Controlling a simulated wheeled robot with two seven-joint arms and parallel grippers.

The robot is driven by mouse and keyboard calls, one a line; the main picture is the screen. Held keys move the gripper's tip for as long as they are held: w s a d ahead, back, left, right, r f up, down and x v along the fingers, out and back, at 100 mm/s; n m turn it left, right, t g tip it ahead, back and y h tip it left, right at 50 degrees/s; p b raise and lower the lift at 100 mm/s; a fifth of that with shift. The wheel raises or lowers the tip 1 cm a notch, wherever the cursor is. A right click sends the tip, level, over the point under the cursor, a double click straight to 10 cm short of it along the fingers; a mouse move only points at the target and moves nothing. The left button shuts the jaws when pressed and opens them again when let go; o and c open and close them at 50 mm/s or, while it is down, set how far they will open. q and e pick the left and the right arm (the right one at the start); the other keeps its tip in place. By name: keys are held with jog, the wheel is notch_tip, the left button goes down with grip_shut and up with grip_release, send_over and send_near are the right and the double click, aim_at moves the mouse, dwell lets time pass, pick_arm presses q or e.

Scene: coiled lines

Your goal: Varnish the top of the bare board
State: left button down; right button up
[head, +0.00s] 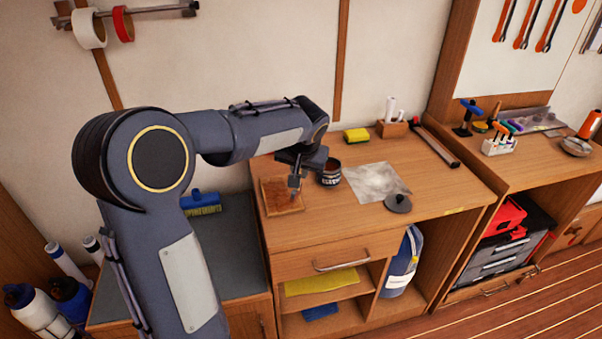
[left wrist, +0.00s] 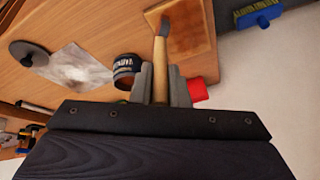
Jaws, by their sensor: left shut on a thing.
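The board (head: 280,203) lies flat at the left end of the wooden bench top. It also shows at the top of the left wrist view (left wrist: 190,18). My left gripper (head: 299,168) is above the board's right part, shut on the wooden handle of a brush (left wrist: 160,75). The brush points down and its dark head is at the board; I cannot tell whether it touches. The dark varnish tin (head: 328,177) stands open just right of the board, close to my gripper, and also shows in the left wrist view (left wrist: 127,68). My right gripper is in neither view.
A grey stained sheet (head: 368,184) and a dark round lid (head: 398,203) lie right of the tin. A yellow sponge (head: 356,135) and a wooden holder (head: 391,129) stand at the back. A blue brush (head: 201,203) lies on the lower grey surface at left.

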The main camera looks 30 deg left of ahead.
pick_arm(q)
jog(key=shift+r+p, duration=1.25)
jog(key=shift+r, duration=0.65)
